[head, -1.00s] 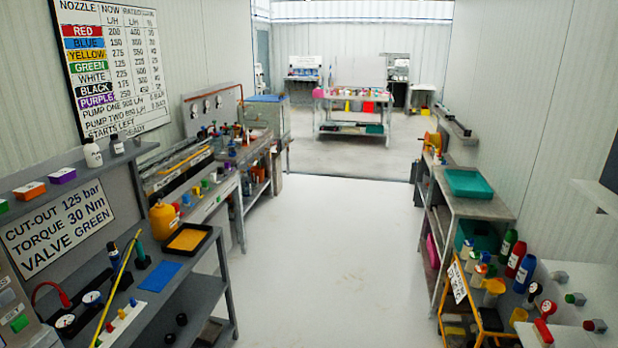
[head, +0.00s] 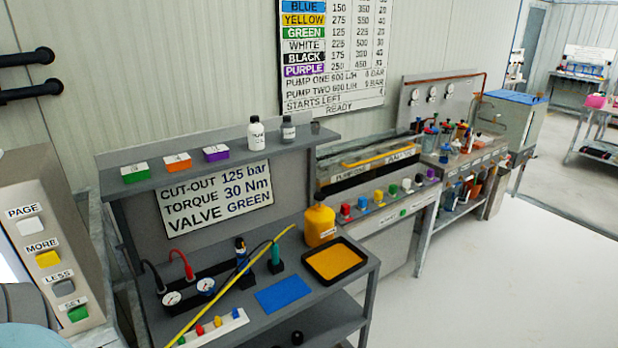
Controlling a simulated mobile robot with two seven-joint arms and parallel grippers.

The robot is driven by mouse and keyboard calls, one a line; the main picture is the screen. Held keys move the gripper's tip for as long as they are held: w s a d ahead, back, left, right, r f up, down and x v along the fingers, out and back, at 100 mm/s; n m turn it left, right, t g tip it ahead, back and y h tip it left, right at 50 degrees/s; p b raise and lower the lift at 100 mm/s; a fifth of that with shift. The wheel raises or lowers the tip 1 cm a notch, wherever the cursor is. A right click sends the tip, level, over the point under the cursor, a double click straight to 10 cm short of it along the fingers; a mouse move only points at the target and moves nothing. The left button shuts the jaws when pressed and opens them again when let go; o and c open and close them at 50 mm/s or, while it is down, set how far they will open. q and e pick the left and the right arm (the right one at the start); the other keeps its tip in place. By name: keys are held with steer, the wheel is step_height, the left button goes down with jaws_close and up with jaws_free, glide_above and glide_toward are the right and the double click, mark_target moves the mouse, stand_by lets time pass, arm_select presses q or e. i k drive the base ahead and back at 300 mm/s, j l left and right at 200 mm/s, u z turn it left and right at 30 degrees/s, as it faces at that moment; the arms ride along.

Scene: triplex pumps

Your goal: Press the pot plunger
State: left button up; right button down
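Neither of my grippers is in view. A rounded grey and pale blue shape at the lower left corner may be part of my own arm.
The grey bench (head: 352,290) holds a black tray (head: 313,258) with an orange mat, a blue mat (head: 283,294), gauges and a yellow rod (head: 232,283). A button panel (head: 52,255) stands at the left. The white floor (head: 500,290) is clear at right.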

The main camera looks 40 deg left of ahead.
mark_target(319, 196)
steer(key=i+u, duration=0.3)
steer(key=u, duration=0.15)
steer(key=i+l+u, duration=0.2)
steer(key=u, duration=0.25)
steer(key=i+l+u, duration=0.3)
steer(key=u, duration=0.15)
steer(key=i+l+u, duration=0.15)
steer(key=u, duration=0.25)
steer(key=i+l+u, duration=0.25)
steer(key=u, duration=0.15)
steer(key=i+l+u, duration=0.15)
steer(key=u, duration=0.25)
steer(key=i+l+u, duration=0.1)
steer(key=l+u, duration=0.3)
